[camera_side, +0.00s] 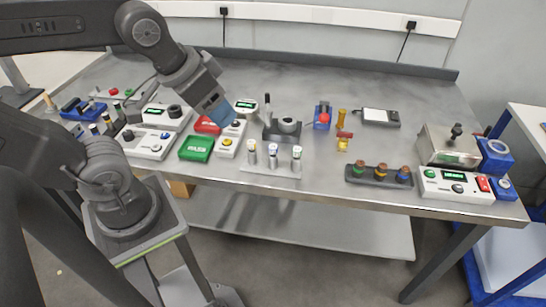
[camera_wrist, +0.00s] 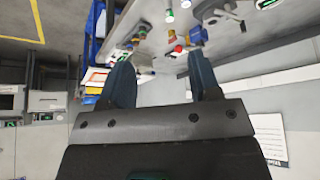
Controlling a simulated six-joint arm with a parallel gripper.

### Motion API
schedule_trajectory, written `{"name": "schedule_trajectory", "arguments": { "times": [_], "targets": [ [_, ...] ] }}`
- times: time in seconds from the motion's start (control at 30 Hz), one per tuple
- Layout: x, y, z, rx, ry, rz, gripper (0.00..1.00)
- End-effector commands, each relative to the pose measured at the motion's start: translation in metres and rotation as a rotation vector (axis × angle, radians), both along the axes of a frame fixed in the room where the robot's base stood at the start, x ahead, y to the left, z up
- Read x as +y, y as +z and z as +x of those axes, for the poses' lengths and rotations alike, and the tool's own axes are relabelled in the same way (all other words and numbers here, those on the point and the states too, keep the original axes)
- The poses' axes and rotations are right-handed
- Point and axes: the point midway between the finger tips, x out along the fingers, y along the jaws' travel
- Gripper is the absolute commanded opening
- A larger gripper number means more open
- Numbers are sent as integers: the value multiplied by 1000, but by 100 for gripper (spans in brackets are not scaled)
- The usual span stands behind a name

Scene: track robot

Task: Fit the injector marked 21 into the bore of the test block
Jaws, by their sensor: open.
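Three small grey cylindrical injectors with differently coloured tops stand upright in a row in a light rack near the front edge of the bench: a left one (camera_side: 252,153), a middle one (camera_side: 273,156) and a right one (camera_side: 297,158). Their numbers are too small to read, so I cannot tell which is 21. Behind them is a dark fixture with a lever and a round grey collar (camera_side: 288,125); it may be the test block, but I cannot be sure. My gripper (camera_side: 217,108) is above the bench, left of the injectors. In the wrist view its blue fingers (camera_wrist: 160,62) are apart and empty.
Green (camera_side: 195,148) and red boxes and white instruments (camera_side: 149,142) crowd the left. A dark tray with several coloured knobs (camera_side: 380,175) and a silver box (camera_side: 448,146) stand at the right. The bench's back right (camera_side: 400,85) is clear.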

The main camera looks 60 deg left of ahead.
Motion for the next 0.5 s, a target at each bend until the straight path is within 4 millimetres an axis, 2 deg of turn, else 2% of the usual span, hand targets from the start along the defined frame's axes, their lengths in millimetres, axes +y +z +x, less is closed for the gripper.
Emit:
{"name": "schedule_trajectory", "arguments": {
  "times": [0.13,0.27,0.5],
  "targets": [
    [6,-3,24,73,187,-78,57],
    [16,-12,59,165,469,-177,57],
    [40,-51,123,306,1027,-311,57]
  ]
}}
